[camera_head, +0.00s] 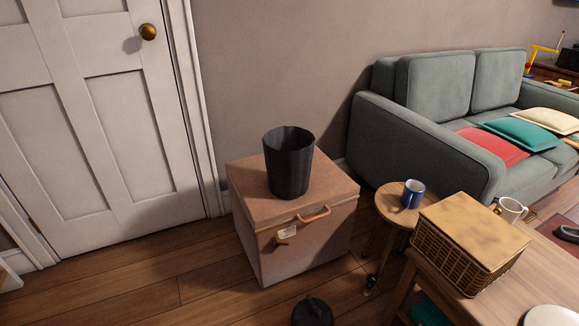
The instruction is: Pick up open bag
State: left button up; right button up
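A dark, open-topped container (289,165) stands upright on the lid of a pinkish-brown chest (250,195). It looks like a bin or an open bag; I cannot tell which. Its mouth faces up, and I see no contents. Neither of my grippers shows clearly in this view.
A round side table (392,212) with a blue mug (413,193) stands right of the chest. A wooden table (470,300) bears a wicker basket (465,265) and a white mug (511,210). A grey sofa (425,145) stands behind. Floor (150,285) left of the chest is clear.

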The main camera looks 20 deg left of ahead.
aim_at(289, 164)
jog(key=i+j+z, duration=0.1)
jog(key=i+j, duration=0.25)
jog(key=i+j+z, duration=0.1)
jog(key=i+j, duration=0.25)
jog(key=j, duration=0.2)
